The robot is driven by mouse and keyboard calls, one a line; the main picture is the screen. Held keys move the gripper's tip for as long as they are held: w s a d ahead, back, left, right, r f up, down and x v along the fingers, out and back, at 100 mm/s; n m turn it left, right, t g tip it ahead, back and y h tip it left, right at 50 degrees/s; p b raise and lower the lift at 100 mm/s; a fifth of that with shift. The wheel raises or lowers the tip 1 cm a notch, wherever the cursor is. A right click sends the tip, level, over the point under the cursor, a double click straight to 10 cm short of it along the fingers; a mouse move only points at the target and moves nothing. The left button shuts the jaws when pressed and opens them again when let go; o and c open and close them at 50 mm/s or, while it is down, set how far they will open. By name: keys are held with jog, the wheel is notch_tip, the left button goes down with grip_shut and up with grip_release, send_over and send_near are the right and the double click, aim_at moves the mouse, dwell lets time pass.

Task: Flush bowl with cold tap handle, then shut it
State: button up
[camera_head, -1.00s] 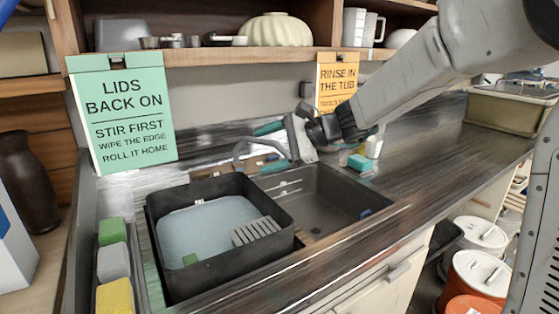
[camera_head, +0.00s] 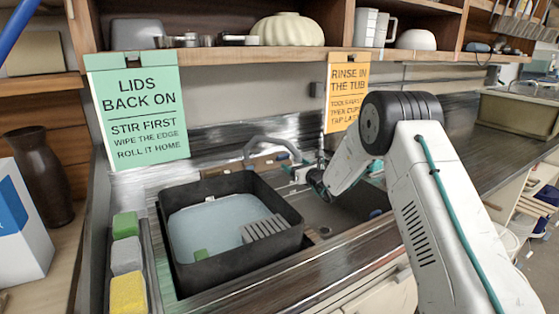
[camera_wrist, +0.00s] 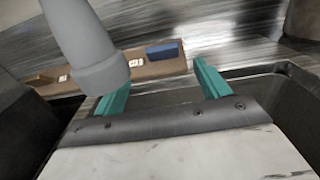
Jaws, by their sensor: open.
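The grey tap spout (camera_head: 262,142) arches behind the sink, and it looms at upper left in the wrist view (camera_wrist: 85,45). A wooden strip (camera_wrist: 140,67) lies behind it, bearing a small blue block (camera_wrist: 165,50) and small white pieces. I cannot tell whether the blue block is the cold tap handle. The dark sink bowl (camera_head: 325,214) is partly hidden by my arm. My gripper (camera_wrist: 160,88) is open and empty, its teal fingers pointing toward the strip, the blue block beyond them. In the head view my gripper (camera_head: 295,170) is low beside the spout, partly hidden.
A black tub (camera_head: 232,262) with pale blue water stands left of the bowl, a grey ribbed piece and green block in it. Green, grey and yellow sponges (camera_head: 127,258) line the left edge. Green (camera_head: 138,105) and orange (camera_head: 345,90) signs hang behind. The right counter (camera_head: 480,150) is mostly clear.

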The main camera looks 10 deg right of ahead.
aim_at(284, 157)
jog(key=x, duration=0.8)
jog(key=shift+w+f, duration=0.1)
jog(key=shift+w, duration=0.2)
jog(key=c, duration=1)
